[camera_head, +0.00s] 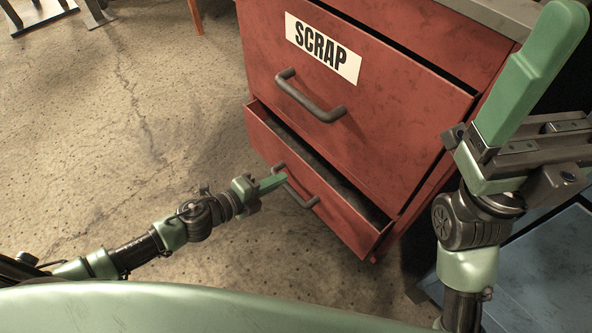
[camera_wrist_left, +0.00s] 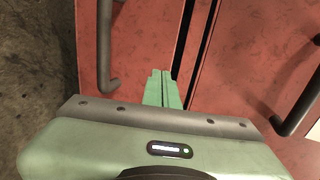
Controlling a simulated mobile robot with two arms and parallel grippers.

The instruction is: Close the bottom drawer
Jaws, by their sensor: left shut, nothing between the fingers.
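The red bottom drawer (camera_head: 335,205) stands partly open at the base of the cabinet, with a dark gap along its top edge. Its grey bar handle (camera_head: 296,188) is on its front. My left gripper (camera_head: 272,183) is shut and empty, its green fingertips at the drawer front close to the handle. In the left wrist view the shut fingers (camera_wrist_left: 163,78) point at the red drawer front (camera_wrist_left: 150,35), to the right of the handle (camera_wrist_left: 104,45). Contact cannot be told. My right gripper (camera_head: 530,75) is raised at the right; its jaw gap is hidden.
The red upper drawer (camera_head: 390,110) with a SCRAP label (camera_head: 323,48) is above and has its own handle (camera_head: 310,97); a dark gap shows along its top. A blue surface (camera_head: 550,265) lies at the right.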

